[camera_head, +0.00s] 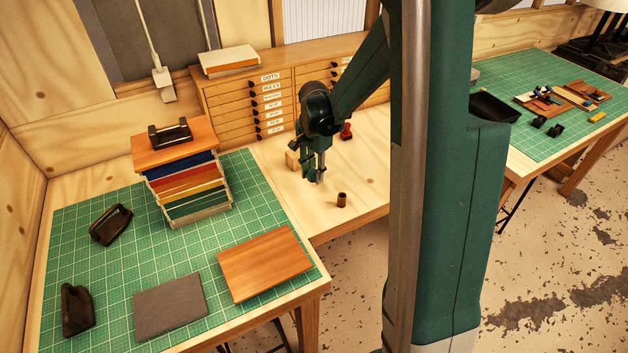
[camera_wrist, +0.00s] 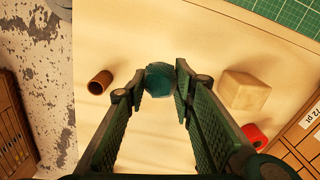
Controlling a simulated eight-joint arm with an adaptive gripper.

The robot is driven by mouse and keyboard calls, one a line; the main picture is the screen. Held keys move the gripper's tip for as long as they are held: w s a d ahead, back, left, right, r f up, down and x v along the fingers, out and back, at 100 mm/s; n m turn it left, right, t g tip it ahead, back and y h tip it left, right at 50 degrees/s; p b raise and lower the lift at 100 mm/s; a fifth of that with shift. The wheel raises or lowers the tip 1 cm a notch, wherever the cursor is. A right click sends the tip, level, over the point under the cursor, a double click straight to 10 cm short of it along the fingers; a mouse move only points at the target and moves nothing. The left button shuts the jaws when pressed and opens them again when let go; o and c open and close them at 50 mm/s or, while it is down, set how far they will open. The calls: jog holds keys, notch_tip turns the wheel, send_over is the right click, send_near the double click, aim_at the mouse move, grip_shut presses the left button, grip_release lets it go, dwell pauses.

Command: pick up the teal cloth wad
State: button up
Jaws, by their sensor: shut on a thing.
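The teal cloth wad (camera_wrist: 160,79) is a small rounded dark teal lump between the fingertips of my gripper (camera_wrist: 159,88) in the wrist view. Both fingers touch its sides, so the gripper is shut on it. In the head view my gripper (camera_head: 318,178) points down over the bare wooden table between the drawer unit and the green mat. The wad is too small and dark to make out there. I cannot tell whether the wad is clear of the table.
The drawer unit (camera_head: 235,107) is behind. A green cutting mat (camera_head: 115,265) with boards lies at left.

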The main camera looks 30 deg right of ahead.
aim_at(314, 170)
jog(key=shift+r, duration=1.85)
jog(key=shift+w, duration=0.15)
